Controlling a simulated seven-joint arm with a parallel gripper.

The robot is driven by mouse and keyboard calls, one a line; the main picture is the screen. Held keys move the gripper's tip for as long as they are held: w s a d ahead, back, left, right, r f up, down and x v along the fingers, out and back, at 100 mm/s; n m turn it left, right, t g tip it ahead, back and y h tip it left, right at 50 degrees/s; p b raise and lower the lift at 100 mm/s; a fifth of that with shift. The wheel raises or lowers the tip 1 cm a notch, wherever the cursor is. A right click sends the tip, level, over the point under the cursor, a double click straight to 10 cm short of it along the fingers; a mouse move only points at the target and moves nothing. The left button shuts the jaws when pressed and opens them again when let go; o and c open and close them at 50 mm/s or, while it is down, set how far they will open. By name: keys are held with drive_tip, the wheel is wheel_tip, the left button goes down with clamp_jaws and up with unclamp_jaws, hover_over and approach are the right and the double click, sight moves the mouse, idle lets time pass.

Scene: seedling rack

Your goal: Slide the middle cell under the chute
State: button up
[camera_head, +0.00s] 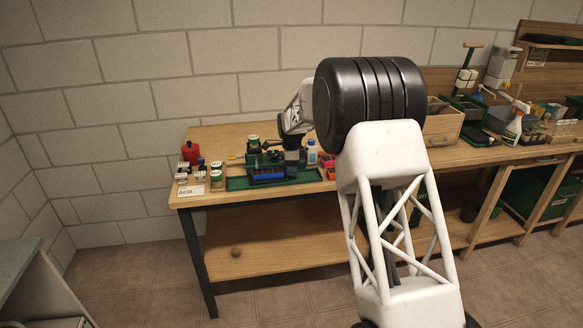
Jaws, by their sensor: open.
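A low green base (238,184) lies near the front edge of the wooden bench, toward its left end. On it sits a blue tray-like part (268,176) with dark green pieces standing behind it. These are too small to tell the single cells or the chute apart. My gripper (292,158) points down at the right part of this green assembly, close above or behind the blue part. It looks dark and small here, and no object shows between its fingers. Whether it touches anything cannot be told. My arm hides the bench to the right of it.
Left of the green base stand a red bottle (191,152), several small jars (217,176) and a white card (191,191). A white-and-blue bottle (312,153) and small coloured pots (328,168) stand close on the right. A wooden box (441,125) stands farther right.

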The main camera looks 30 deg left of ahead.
sight(281, 169)
clamp_jaws()
drive_tip(key=shift+s+a, duration=1.4)
unclamp_jaws()
drive_tip(key=shift+s+d+r, duration=0.1)
drive_tip(key=shift+s+r, duration=0.05)
drive_tip(key=shift+r, duration=3.8)
